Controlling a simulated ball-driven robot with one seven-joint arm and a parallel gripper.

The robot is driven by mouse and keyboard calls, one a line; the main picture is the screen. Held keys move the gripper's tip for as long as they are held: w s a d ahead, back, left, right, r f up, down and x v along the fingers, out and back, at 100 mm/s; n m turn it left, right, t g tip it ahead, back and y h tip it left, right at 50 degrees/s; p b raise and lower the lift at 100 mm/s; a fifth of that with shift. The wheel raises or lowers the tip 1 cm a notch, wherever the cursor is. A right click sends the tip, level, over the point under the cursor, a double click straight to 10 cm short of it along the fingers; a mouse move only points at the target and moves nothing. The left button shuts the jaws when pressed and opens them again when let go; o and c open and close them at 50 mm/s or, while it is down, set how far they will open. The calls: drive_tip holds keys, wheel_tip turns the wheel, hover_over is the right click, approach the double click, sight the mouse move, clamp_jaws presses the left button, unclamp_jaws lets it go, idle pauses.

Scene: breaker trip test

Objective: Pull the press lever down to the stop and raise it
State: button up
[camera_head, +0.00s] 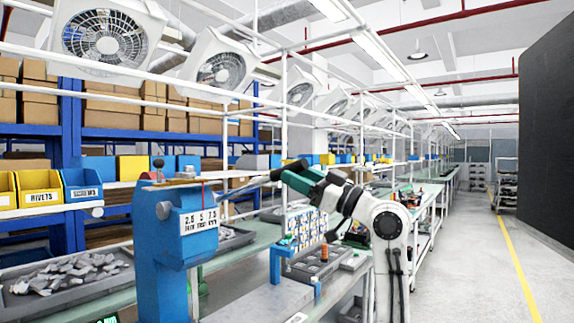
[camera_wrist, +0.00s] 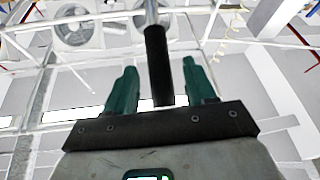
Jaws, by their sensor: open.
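The press (camera_head: 172,245) is a blue machine at the left of the head view, with a white scale plate and a red mark on its head. Its metal lever (camera_head: 243,187) slants up and right from the head to a black grip, partly hidden by my gripper. My gripper (camera_head: 301,180) is at the lever's upper end. In the wrist view, my gripper's (camera_wrist: 159,68) green fingers stand apart, with the lever's black grip (camera_wrist: 157,50) between them. Gaps show on both sides of the grip; whether it touches a finger elsewhere cannot be told.
A grey tray of metal pieces (camera_head: 75,276) lies left of the press. A panel with coloured parts (camera_head: 305,228) and a tray with an orange-topped part (camera_head: 325,260) stand on the bench to the right. Yellow bins (camera_head: 38,190) are at the left. White frame rails cross overhead.

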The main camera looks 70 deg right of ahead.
drive_tip(key=shift+p+x, duration=0.35)
drive_tip(key=shift+x, duration=1.35)
drive_tip(key=shift+c, duration=0.5)
clamp_jaws()
